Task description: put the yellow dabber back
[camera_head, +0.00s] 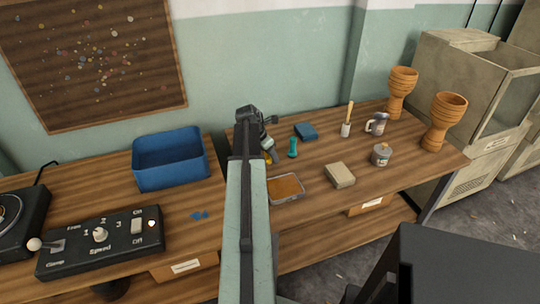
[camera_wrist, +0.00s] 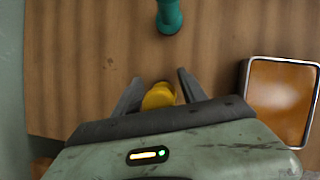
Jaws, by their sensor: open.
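My gripper (camera_wrist: 158,88) is open, with its fingers pointing down over the right-hand wooden table. The yellow dabber (camera_wrist: 160,98) shows between the two fingers in the wrist view, partly hidden by my gripper body. I cannot tell if the fingers touch it. In the head view only a bit of yellow (camera_head: 266,159) shows under my gripper (camera_head: 270,152).
A beige block (camera_head: 340,174), a lidded pot (camera_head: 381,155), a metal jug (camera_head: 376,123), a brush in a cup (camera_head: 346,129) and a dark blue block (camera_head: 305,131) are to the right. Two goblet drums (camera_head: 444,122) stand at the far right. A blue bin (camera_head: 170,160) is left.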

